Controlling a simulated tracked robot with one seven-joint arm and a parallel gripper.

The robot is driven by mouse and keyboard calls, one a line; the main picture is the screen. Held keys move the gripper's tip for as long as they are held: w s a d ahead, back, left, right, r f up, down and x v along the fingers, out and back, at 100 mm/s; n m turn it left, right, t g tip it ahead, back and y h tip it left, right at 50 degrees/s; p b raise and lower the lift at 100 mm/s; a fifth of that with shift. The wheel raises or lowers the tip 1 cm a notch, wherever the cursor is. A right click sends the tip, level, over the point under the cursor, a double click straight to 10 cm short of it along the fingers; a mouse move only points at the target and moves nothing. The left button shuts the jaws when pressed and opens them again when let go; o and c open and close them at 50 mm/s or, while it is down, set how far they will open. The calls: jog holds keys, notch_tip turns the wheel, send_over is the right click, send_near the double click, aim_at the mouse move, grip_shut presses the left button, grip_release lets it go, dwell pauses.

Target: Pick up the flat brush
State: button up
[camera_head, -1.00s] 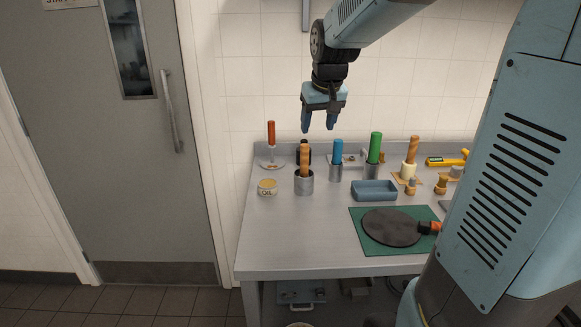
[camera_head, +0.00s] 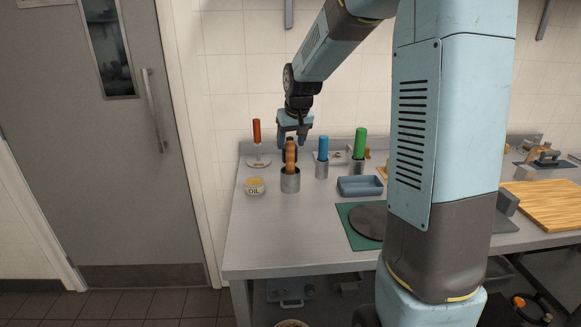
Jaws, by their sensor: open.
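My gripper (camera_head: 294,141) is open, pointing down, with its fingers just above a wooden-handled tool (camera_head: 290,157) standing in a metal cup (camera_head: 290,182). A dark shape shows directly behind that handle. Other tools stand upright nearby: one with a blue handle (camera_head: 323,148) and one with a green handle (camera_head: 360,142), each in a metal cup, and one with a red handle (camera_head: 257,131) on a small round stand. Their lower ends are hidden, so I cannot tell which one is the flat brush. Nothing shows held between my fingers.
A blue-grey tray (camera_head: 360,186) and a dark round pad on a green mat (camera_head: 353,228) lie to the right. My arm hides part of the bench. A wooden board (camera_head: 548,205) is at far right. The front-left steel bench top (camera_head: 275,235) is clear.

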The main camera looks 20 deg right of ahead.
aim_at(290, 151)
jog(key=shift+d+x, duration=0.2)
jog(key=shift+x, duration=2.75)
jog(key=shift+w+r, duration=0.15)
jog(key=shift+c, duration=0.2)
